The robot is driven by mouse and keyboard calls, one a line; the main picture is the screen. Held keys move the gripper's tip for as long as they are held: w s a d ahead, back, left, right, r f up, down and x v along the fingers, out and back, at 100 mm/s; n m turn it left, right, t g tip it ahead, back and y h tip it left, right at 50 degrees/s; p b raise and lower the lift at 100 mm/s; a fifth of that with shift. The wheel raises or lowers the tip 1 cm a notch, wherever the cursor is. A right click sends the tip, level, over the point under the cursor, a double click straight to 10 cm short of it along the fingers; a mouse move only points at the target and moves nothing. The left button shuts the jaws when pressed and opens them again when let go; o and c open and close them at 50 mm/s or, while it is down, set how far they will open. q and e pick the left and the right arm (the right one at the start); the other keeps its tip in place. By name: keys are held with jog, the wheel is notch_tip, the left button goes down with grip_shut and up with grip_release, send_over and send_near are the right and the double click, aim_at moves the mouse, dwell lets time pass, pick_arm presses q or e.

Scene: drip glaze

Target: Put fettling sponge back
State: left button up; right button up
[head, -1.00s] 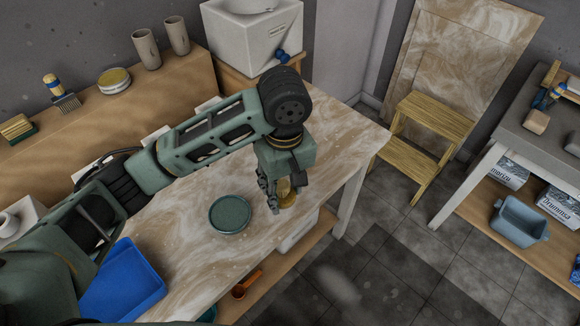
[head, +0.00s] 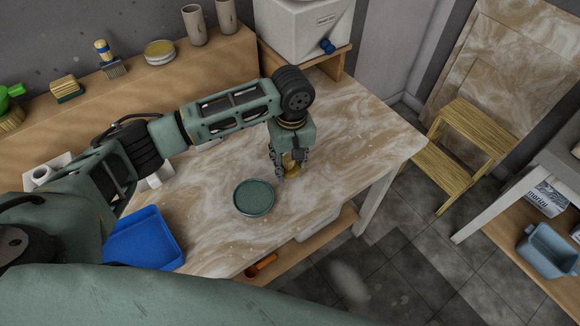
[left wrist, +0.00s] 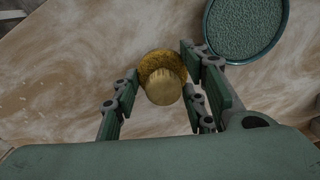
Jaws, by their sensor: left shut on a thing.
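The fettling sponge (left wrist: 159,68) is a brown-gold round sponge with a pale cylindrical handle. In the left wrist view it sits between the fingers of my left gripper (left wrist: 160,100), which is shut on it. In the head view my left gripper (head: 284,165) points down over the marbled table, and the sponge (head: 292,168) shows partly behind the fingers. Whether the sponge touches the tabletop cannot be told. A round dark-green dish (head: 253,197) lies just left of and nearer than the gripper; the dish (left wrist: 246,28) is also at top right in the wrist view. My right gripper is not in view.
A blue tray (head: 143,240) lies at the table's left. The wooden shelf (head: 140,82) behind holds a brush (head: 108,60), a block sponge (head: 67,88), a round tin (head: 159,52) and two cups. A white container (head: 306,28) stands at the back. The table's right part is clear.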

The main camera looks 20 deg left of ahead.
aim_at(290, 169)
pick_arm(q)
jog(key=shift+f, duration=1.55)
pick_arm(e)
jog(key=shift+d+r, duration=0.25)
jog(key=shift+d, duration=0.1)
pick_arm(q)
jog(key=shift+f, duration=0.1)
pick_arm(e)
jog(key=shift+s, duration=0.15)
pick_arm(q)
jog(key=o, duration=1.2)
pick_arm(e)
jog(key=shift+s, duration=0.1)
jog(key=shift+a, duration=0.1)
pick_arm(q)
notch_tip(290, 169, up, 12)
jog(key=shift+d+r, duration=0.15)
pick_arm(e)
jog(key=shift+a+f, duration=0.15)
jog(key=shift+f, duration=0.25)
pick_arm(q)
jog(key=shift+s, duration=0.1)
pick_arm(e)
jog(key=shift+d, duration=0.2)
